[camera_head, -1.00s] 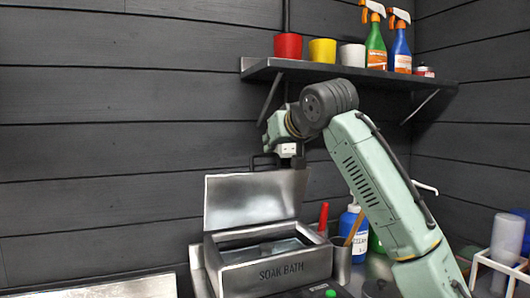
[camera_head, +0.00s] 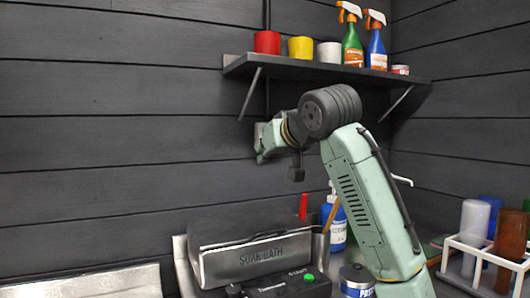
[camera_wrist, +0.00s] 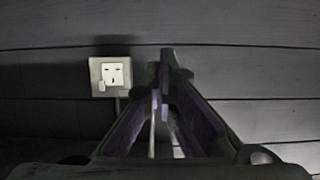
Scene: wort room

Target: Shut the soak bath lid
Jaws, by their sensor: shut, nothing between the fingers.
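The soak bath (camera_head: 258,262) is a steel box with its name on the front, standing on the counter in the head view. Its lid (camera_head: 240,222) lies down over the top of the box, dark on its upper face, with a handle at its front. I see no clear gap under the lid from this angle. My gripper (camera_wrist: 166,60) is shut and empty in the wrist view, pointing at the dark plank wall. In the head view my wrist is above and behind the lid, apart from it, and the fingers are mostly hidden by the arm.
A wall socket (camera_wrist: 111,76) shows beside my gripper. A shelf (camera_head: 320,71) with cups and spray bottles hangs above my arm. A blue bottle (camera_head: 338,226), a tin (camera_head: 356,281) and a white rack (camera_head: 482,258) with bottles stand to the right. A black box with a green button (camera_head: 285,287) sits in front.

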